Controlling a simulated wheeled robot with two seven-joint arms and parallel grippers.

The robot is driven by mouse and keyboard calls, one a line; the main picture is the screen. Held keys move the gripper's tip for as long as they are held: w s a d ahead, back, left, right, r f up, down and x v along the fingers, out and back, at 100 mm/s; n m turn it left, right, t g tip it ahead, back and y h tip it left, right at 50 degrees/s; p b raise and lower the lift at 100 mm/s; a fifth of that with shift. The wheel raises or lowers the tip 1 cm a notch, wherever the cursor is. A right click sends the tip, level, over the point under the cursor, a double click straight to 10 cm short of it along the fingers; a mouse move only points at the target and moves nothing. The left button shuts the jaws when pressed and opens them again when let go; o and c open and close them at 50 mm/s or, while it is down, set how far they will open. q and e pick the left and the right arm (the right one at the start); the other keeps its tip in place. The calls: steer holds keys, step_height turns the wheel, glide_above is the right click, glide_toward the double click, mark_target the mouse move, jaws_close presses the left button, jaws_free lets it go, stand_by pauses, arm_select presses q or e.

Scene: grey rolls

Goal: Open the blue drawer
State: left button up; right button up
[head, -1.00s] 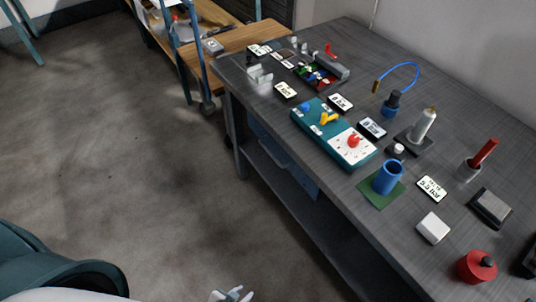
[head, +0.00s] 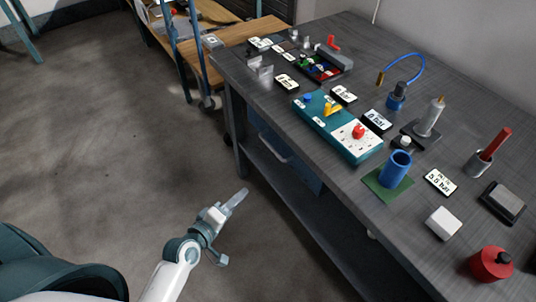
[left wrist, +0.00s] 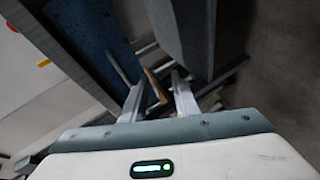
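My left gripper (head: 235,228) is open and empty, out over the floor in front of the bench and apart from the drawer. Its two spread fingers also show in the left wrist view (left wrist: 157,85). My right gripper is not in view.
The workbench (head: 345,205) carries a teal switch box (head: 352,150), a blue cup (head: 397,168), a red canister (head: 490,264) and several labels. A lower shelf (head: 310,215) runs under it. A wooden cart (head: 240,42) stands behind. The floor left of the bench is clear.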

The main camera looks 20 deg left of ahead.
arm_select(q)
step_height(320, 180, up, 9)
steer(key=n+t, duration=0.1)
steer(key=n, duration=0.1)
steer(key=shift+w+a+f+t+h+b, duration=0.15)
steer(key=shift+t+h+b, duration=0.15)
steer(key=shift+h, duration=0.1)
steer(key=x, duration=1.7)
steer(key=shift+w, duration=0.2)
steer(key=shift+c, duration=0.4)
jaws_close()
